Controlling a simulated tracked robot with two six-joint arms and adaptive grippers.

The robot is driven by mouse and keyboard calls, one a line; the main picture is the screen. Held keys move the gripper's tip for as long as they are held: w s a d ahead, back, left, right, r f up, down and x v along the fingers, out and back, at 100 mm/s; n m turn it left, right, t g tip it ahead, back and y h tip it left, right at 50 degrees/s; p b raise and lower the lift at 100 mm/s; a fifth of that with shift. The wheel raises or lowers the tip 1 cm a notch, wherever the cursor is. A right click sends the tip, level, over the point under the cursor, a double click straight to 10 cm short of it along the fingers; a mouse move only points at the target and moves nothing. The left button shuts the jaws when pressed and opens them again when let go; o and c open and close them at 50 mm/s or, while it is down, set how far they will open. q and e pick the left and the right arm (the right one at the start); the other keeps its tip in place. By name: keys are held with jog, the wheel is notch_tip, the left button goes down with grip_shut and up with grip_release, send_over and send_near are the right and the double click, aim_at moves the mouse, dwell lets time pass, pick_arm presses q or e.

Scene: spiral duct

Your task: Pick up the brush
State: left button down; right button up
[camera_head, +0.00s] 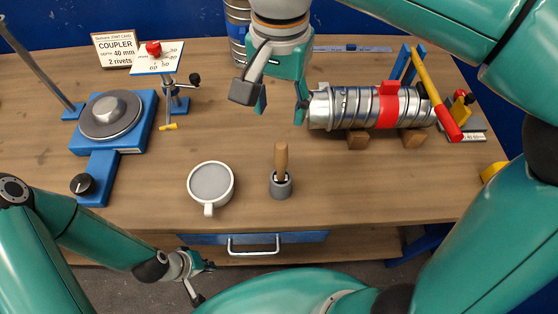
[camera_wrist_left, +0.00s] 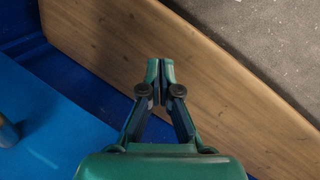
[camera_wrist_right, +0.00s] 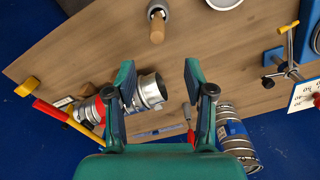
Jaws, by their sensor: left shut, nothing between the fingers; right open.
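The brush (camera_head: 281,160) has a plain wooden handle pointing up from a small grey cup (camera_head: 281,188) near the front middle of the bench. Its bristle end is hidden in the cup. The handle (camera_wrist_right: 157,28) also shows at the top of the right wrist view. My right gripper (camera_head: 281,112) is open and empty, fingers down, behind the brush and left of the metal duct (camera_head: 350,108). My left gripper (camera_wrist_left: 160,68) is shut and empty. In the head view it (camera_head: 196,276) is low, in front of the bench edge and the drawer.
A white mug (camera_head: 211,183) with grey contents stands left of the cup. A blue device with a round plate (camera_head: 110,115) and a coupler sign (camera_head: 120,48) are at left. The duct rests on wooden blocks (camera_head: 358,139), with a red-yellow tool (camera_head: 437,95) beside it. Bench around the cup is clear.

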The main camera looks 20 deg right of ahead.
aim_at(281, 155)
notch_tip(281, 155, down, 7)
jog(key=shift+s+f, duration=0.15)
jog(key=shift+f, duration=1.5)
jog(key=shift+s+f, duration=0.1)
jog(key=shift+f, duration=1.5)
jog(key=shift+c, duration=0.3)
grip_shut()
